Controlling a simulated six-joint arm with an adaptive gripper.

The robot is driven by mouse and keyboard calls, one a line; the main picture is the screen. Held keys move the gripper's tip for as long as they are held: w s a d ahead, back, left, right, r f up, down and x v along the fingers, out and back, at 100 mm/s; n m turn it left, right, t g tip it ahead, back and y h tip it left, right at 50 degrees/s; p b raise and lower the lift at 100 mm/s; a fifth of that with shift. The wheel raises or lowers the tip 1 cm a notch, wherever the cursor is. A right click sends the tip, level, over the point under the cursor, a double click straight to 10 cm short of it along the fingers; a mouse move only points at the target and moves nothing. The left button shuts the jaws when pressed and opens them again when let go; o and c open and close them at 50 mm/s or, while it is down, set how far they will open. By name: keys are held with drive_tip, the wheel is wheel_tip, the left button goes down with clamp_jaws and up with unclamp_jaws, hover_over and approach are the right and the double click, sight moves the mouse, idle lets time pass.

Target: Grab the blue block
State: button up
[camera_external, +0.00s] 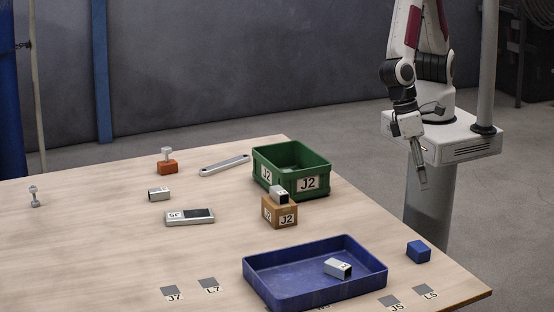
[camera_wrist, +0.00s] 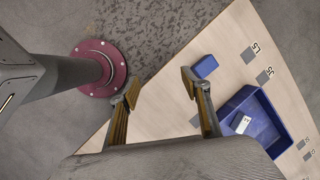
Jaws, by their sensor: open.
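The blue block (camera_external: 418,251) sits on the table near its right edge, just right of the blue tray. It also shows in the wrist view (camera_wrist: 206,66), beyond and to the right of the fingers. My gripper (camera_external: 421,182) hangs above and behind the block in the external view, apart from it, beyond the table's edge. In the wrist view my gripper (camera_wrist: 158,82) is open with its two fingers spread and nothing between them.
The blue tray (camera_external: 262,287) holds a small metal piece (camera_external: 338,268).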

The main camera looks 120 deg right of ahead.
drive_tip(key=w+a+f+m, duration=0.2)
drive_tip(key=a+f+m, duration=0.3)
drive_tip(key=f+m, duration=0.1)
drive_tip(key=m+t+y, duration=0.1)
drive_tip(key=m+t, duration=0.1)
drive_tip(key=m, duration=0.5)
approach(419, 245)
drive_tip(key=shift+a+f, duration=0.15)
drive_tip(key=shift+f, duration=0.55)
drive_tip(key=shift+s+f, duration=0.1)
drive_tip(key=shift+x, duration=1.25)
drive_tip(key=shift+x, duration=2.6)
drive_tip(key=c, duration=1.3)
